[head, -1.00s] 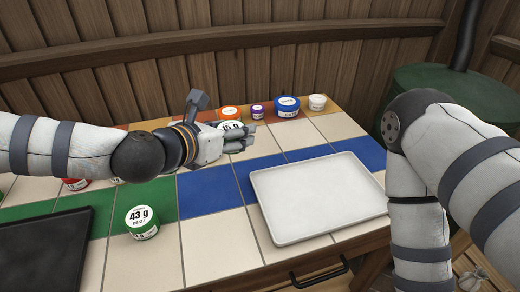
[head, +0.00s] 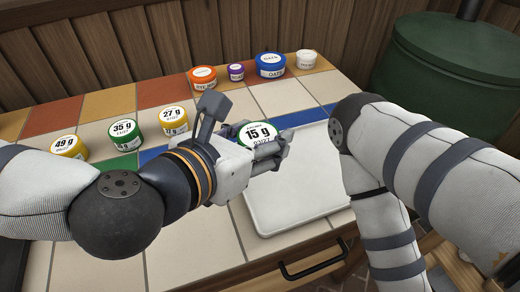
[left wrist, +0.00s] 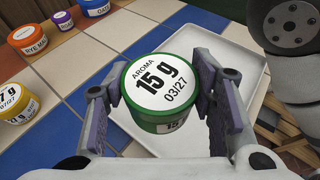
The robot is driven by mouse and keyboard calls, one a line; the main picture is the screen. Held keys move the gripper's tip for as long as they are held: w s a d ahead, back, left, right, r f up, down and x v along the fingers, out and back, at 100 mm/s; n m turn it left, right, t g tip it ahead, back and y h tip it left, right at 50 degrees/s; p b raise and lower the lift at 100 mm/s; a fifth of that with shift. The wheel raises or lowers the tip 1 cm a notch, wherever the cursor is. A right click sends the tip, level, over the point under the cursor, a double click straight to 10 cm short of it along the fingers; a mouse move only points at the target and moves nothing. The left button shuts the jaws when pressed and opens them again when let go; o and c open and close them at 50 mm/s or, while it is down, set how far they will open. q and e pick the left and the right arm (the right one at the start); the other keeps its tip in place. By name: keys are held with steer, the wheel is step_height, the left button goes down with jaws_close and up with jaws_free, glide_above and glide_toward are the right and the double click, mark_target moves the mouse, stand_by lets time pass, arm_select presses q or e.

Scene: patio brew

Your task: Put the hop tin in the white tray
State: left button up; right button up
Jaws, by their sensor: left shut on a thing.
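My left gripper (head: 268,152) is shut on a green tin with a white lid marked "15 g" (head: 257,133). In the left wrist view this tin (left wrist: 157,83) sits between the two fingers, and its lid reads "AROMA 15 g 03/27". The tin is held upright, over or beside the left edge of the white tray (head: 300,195); its exact height is unclear. The white tray also shows in the left wrist view (left wrist: 215,38), and its visible part is empty. The gripper and my arms hide parts of the tray. My right arm shows at the right, but its gripper is out of view.
Tins marked "49 g" (head: 69,147), "35 g" (head: 124,130) and "27 g" (head: 173,118) stand at the left. Along the back are an orange tin (head: 203,78), a purple tin (head: 236,72), a blue tin (head: 270,66) and a white tin (head: 306,60). A green barrel (head: 450,65) stands beyond the table.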

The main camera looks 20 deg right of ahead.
arm_select(q)
steer(key=w+f, duration=0.1)
steer(key=w+d+f, duration=0.1)
steer(key=w+f, duration=0.1)
steer(key=w+f+b, duration=0.1)
steer(key=w+f, duration=0.1)
steer(key=shift+d, duration=0.4)
steer(key=f, duration=0.3)
steer(key=shift+w+d+b, duration=0.1)
steer(key=shift+w+b, duration=0.2)
steer(key=shift+b, duration=0.1)
steer(key=shift+f, duration=0.2)
arm_select(e)
steer(key=shift+s+f+g, duration=0.3)
steer(key=shift+s+f, duration=0.45)
steer(key=shift+f, duration=0.15)
arm_select(q)
steer(key=shift+f, duration=0.2)
steer(key=o, duration=1)
steer(key=shift+o, duration=0.2)
steer(key=shift+r, duration=0.1)
